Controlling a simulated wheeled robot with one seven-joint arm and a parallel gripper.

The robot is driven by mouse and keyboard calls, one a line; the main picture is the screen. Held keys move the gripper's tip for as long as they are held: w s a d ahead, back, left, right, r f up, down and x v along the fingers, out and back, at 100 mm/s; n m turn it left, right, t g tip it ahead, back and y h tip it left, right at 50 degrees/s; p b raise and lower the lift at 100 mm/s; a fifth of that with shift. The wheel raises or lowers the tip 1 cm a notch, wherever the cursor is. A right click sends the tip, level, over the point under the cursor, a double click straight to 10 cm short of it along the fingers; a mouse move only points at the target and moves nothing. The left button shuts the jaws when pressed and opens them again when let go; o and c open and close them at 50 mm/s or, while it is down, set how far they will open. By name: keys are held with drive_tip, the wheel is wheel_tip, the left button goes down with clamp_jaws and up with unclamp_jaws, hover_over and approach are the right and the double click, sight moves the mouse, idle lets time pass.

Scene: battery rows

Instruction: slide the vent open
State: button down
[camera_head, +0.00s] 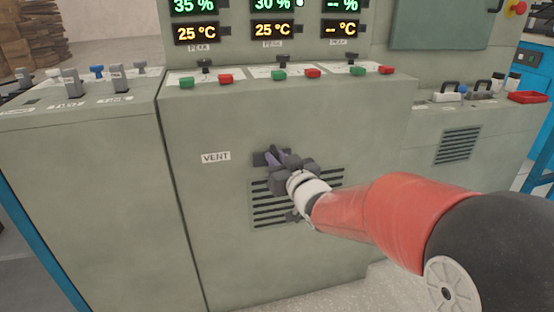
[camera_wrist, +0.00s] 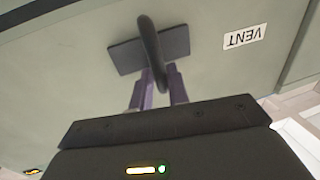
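The slatted vent grille (camera_head: 265,212) is set in the front of the grey-green cabinet, with a VENT label (camera_head: 216,157) up and to its left. A dark handle on a dark plate (camera_head: 259,158) sits at the grille's upper left; my gripper partly hides it. In the wrist view the handle is a curved dark bar (camera_wrist: 148,38) standing out from its plate, near the VENT label (camera_wrist: 245,36). My gripper (camera_head: 274,158) is at the handle. Its two purple fingers (camera_wrist: 162,84) are close together, one each side of the bar, and look closed on it. My wrist hides part of the grille.
Red and green buttons (camera_head: 313,73) and small dark levers line the cabinet's top ledge. Displays (camera_head: 272,30) stand above. A second grille (camera_head: 458,145) is on the cabinet at the right. The cabinet front left of the VENT label is clear.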

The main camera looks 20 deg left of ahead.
drive_tip(key=shift+s+a, duration=0.1)
drive_tip(key=w+d, duration=0.2)
drive_tip(key=d, duration=0.1)
drive_tip(key=w+d, duration=0.2)
drive_tip(key=d, duration=0.2)
drive_tip(key=w+d, duration=0.2)
drive_tip(key=d, duration=0.1)
drive_tip(key=shift+w+d, duration=0.25)
drive_tip(key=c, duration=1.5)
unclamp_jaws()
drive_tip(key=shift+c, duration=0.2)
drive_tip(key=v, duration=0.8)
drive_tip(key=shift+w, duration=0.1)
